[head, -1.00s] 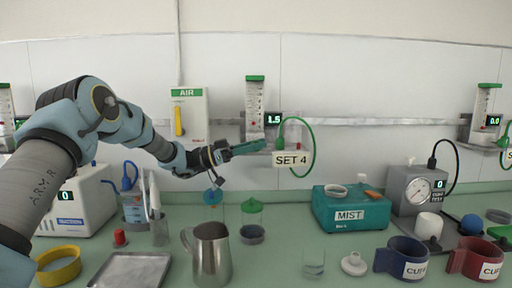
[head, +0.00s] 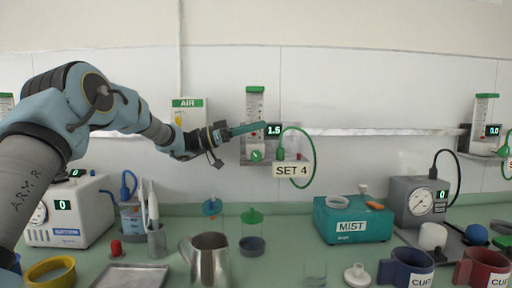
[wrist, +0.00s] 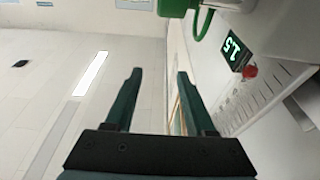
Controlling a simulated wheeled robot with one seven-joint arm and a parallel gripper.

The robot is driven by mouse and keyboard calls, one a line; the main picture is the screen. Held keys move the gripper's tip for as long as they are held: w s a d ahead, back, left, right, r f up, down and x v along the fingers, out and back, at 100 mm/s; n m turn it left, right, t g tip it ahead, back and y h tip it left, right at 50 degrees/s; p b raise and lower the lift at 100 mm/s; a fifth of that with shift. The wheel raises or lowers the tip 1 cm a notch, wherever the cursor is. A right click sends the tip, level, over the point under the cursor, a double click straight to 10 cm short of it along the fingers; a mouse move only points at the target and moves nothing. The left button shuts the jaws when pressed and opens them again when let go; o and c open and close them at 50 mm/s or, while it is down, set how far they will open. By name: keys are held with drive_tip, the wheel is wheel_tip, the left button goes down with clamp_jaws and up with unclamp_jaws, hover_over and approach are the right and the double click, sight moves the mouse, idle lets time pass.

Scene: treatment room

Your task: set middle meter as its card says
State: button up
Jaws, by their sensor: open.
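The middle meter (head: 255,103) is a clear scaled tube with a green top on the wall rail. Its display (head: 274,130) reads 1.5, and its green knob (head: 256,155) is below. Its card (head: 292,170) reads SET 4. My gripper (head: 262,125) is in front of the meter's tube, left of the display and above the knob; it covers part of the tube. In the wrist view my gripper (wrist: 158,75) is open with nothing between its fingers. The meter's display (wrist: 233,48) and a red ball (wrist: 250,71) show to the right of the fingers.
A green hose loops right of the card. Another meter (head: 485,110) reading 0.0 is at the right. An AIR panel (head: 188,104) is left of the meter.

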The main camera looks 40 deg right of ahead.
drive_tip(key=shift+r, duration=0.75)
drive_tip(key=t+y+p, duration=0.2)
approach(255, 155)
drive_tip(key=w, duration=0.1)
drive_tip(key=p+x, duration=0.2)
drive_tip(key=x, duration=0.8)
drive_tip(key=shift+s+d+r+p, duration=0.1)
drive_tip(key=shift+d+p, duration=0.2)
drive_tip(key=shift+d, duration=0.05)
drive_tip(key=shift+g, duration=0.3)
clamp_jaws()
